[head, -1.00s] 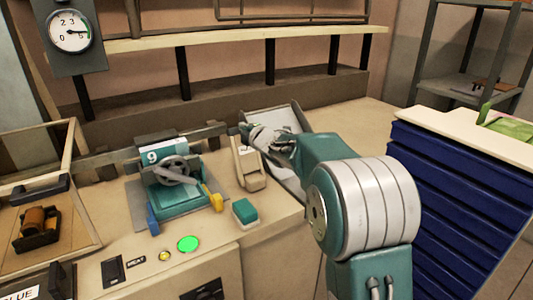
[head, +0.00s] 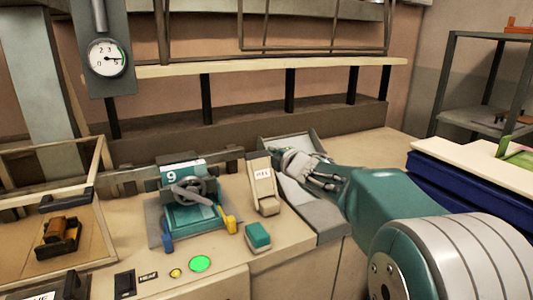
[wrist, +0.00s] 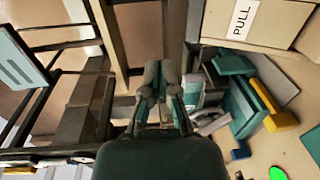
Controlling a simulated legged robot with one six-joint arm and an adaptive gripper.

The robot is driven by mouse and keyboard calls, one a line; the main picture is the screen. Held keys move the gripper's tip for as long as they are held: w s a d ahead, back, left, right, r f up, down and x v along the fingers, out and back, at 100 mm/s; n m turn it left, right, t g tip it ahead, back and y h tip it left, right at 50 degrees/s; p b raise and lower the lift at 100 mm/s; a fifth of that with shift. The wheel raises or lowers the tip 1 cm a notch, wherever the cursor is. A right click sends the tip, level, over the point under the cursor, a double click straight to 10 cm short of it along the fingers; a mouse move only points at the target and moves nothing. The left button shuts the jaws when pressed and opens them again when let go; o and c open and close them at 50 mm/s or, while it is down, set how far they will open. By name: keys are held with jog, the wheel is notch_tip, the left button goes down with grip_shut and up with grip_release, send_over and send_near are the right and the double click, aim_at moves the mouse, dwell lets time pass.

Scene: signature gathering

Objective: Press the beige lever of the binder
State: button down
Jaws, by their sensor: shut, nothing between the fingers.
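The beige lever (head: 263,185) stands upright on the counter, with a white label on its face. In the wrist view the beige lever (wrist: 285,22) shows at the upper right, with the label reading "PULL". A teal machine (head: 188,212) with a handwheel and a "9" plate stands left of the lever; I cannot tell whether it is the binder. My gripper (head: 290,160) is shut and empty, to the right of the lever's top and apart from it in the picture. In the wrist view my gripper (wrist: 160,70) has its fingertips together.
A grey tray (head: 325,222) lies under my gripper. A small teal block (head: 258,236) sits in front of the lever, and a lit green button (head: 200,264) is near the front edge. A glass-sided case (head: 92,215) is at left. Blue drawers (head: 450,182) stand at right.

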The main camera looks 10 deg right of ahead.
jog(key=s+d+m+g+h, duration=0.2)
jog(key=s+d+m+h, duration=0.3)
jog(key=s, duration=0.4)
jog(key=s+d+m+g+h, duration=0.1)
jog(key=s+d+m+h, duration=0.1)
jog(key=s+m, duration=0.65)
jog(key=s+a+f+m+g+y, duration=0.1)
jog(key=s+f+m+g, duration=0.2)
jog(key=s+f, duration=0.3)
jog(key=s+a+f+m+g, duration=0.2)
jog(key=s+f+m+g, duration=0.2)
jog(key=s, duration=1.3)
notch_tip(320, 180, down, 3)
jog(key=shift+a+r+m+g+y, duration=0.2)
jog(key=shift+a+m+g+y, duration=0.15)
jog(key=shift+m, duration=0.2)
